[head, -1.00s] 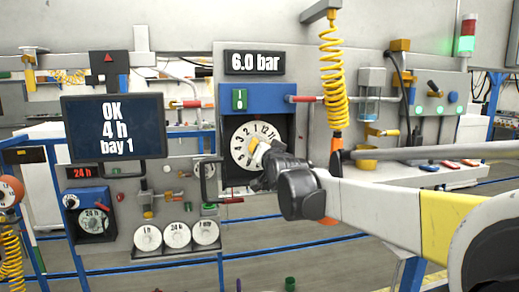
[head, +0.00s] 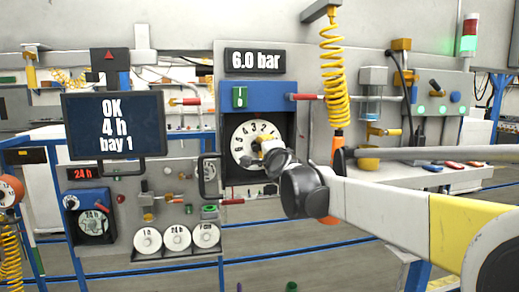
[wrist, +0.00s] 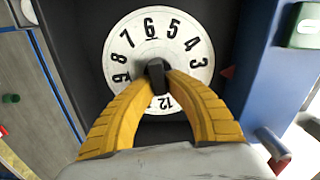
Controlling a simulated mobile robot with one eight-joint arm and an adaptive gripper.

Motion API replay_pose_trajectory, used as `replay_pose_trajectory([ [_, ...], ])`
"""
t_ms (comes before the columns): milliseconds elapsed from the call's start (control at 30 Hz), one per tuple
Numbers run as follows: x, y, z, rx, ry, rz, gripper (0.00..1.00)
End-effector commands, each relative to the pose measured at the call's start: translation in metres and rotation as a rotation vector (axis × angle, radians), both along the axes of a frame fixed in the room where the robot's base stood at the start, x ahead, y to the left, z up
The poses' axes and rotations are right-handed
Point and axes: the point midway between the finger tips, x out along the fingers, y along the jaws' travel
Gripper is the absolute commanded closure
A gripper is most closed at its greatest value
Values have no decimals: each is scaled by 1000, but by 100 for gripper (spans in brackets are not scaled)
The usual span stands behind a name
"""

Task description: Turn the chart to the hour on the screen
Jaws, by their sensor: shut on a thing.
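The screen (head: 114,125) at the left reads "OK 4 h bay 1". The white round chart (head: 243,143), numbered around its rim, sits in a dark recess under a blue panel. In the head view a 4 and a 3 are near its top. In the wrist view the chart (wrist: 125,60) has the 6 at the top and the 12 at the bottom. A red pointer (wrist: 228,72) lies just right of its rim, near the 3. My gripper (wrist: 158,80) has its yellow fingers closed on the black centre knob (wrist: 155,70). The fingers hide part of the chart.
A "6.0 bar" display (head: 255,62) hangs above the chart. A black handle (head: 209,176) stands to its left, and a coiled yellow hose (head: 334,75) hangs to its right. Three white discs (head: 177,237) line the lower panel. A smaller dial (head: 93,224) is at lower left.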

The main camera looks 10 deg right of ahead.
Motion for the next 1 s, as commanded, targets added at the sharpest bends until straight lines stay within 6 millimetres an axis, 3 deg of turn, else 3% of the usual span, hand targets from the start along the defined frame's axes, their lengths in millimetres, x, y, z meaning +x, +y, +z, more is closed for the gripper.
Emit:
replay_pose_trajectory([
  [500, 0, 1, -4, 459, -2, 0, 100],
  [1000, 1, 2, -5, 669, -2, 0, 100],
])
